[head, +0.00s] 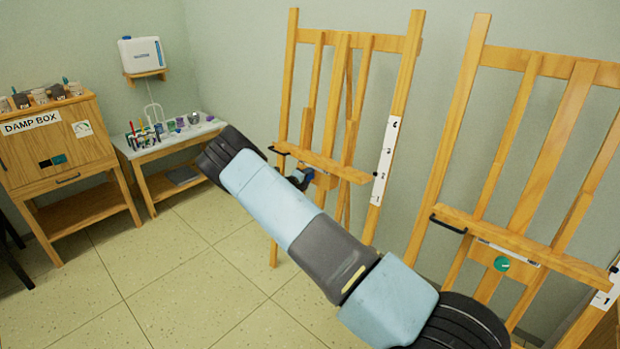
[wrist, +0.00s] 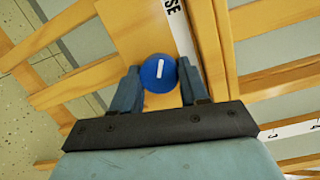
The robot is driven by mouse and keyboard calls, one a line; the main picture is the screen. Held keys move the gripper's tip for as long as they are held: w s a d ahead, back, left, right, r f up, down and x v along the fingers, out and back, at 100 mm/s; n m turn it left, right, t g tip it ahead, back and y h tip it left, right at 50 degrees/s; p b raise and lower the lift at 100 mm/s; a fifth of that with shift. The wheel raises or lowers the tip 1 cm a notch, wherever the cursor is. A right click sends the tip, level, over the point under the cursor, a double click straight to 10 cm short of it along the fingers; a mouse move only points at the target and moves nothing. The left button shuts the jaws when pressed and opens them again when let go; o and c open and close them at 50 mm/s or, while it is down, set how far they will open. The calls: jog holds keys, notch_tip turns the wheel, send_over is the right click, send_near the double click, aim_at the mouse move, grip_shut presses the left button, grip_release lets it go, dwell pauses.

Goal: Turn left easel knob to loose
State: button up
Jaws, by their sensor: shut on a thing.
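The left easel (head: 403,75) is a wooden frame with a ledge across it. Its knob is a round blue disc (wrist: 158,73) with a short white line, which runs nearly upright in the wrist view. My gripper (wrist: 161,84) has one finger on each side of the knob and is shut on it. A white strip (wrist: 180,28) above the knob carries black letters, of which "SE" shows; the rest is cut off. In the head view my gripper (head: 302,179) is just below the left easel's ledge (head: 335,167), and my arm hides part of the easel.
A second easel (head: 470,70) with a green knob (head: 502,263) stands to the right, close to my arm. A damp box cabinet (head: 60,150) and a small side table (head: 170,140) with art supplies stand at the left. The tiled floor (head: 170,270) between is clear.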

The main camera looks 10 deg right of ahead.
jog(key=shift+a+n, duration=0.25)
jog(key=shift+n, duration=0.15)
jog(key=o, duration=1)
jog(key=shift+d, duration=0.15)
jog(key=shift+o, duration=0.2)
jog(key=v, duration=1.3)
jog(key=shift+s+a, duration=0.25)
jog(key=shift+a, duration=0.05)
jog(key=shift+d+r, duration=0.1)
jog(key=shift+r, duration=0.15)
